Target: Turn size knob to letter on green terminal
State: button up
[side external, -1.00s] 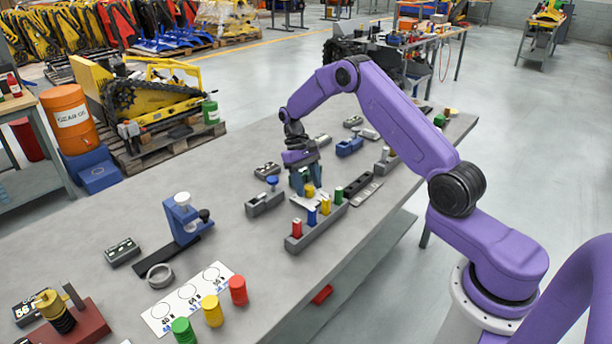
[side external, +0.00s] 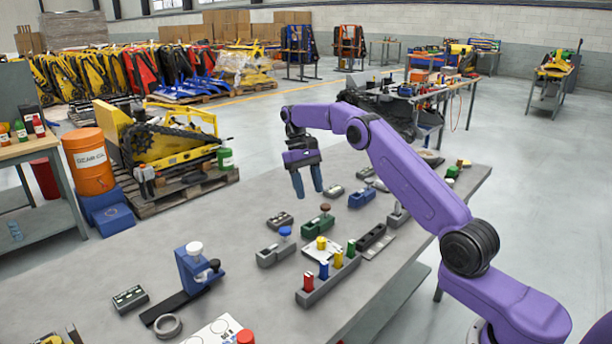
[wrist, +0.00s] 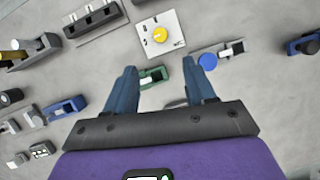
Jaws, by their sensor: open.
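The size knob is a yellow round knob (side external: 321,243) on a white square plate (side external: 333,253) on the bench. In the wrist view the yellow knob (wrist: 160,34) sits mid-plate with small dark marks around it, too small to read, and I cannot tell its pointing. The green terminal (side external: 318,225) stands just behind the plate, with a brown knob on top. In the wrist view the green terminal (wrist: 152,78) shows a pale window between my fingers; its letter is not legible. My gripper (side external: 308,192) is open and empty, raised above the bench, behind the terminal in the side view.
A grey rack (side external: 330,282) with red, blue, yellow and green pegs stands in front of the plate. A grey block with a blue knob (side external: 276,252) is at left, a black tray (side external: 371,238) at right. A blue stand (side external: 195,268) is farther left. Bare bench lies between.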

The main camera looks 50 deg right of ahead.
jog(key=shift+v, duration=1.55)
jog(key=shift+a, duration=0.1)
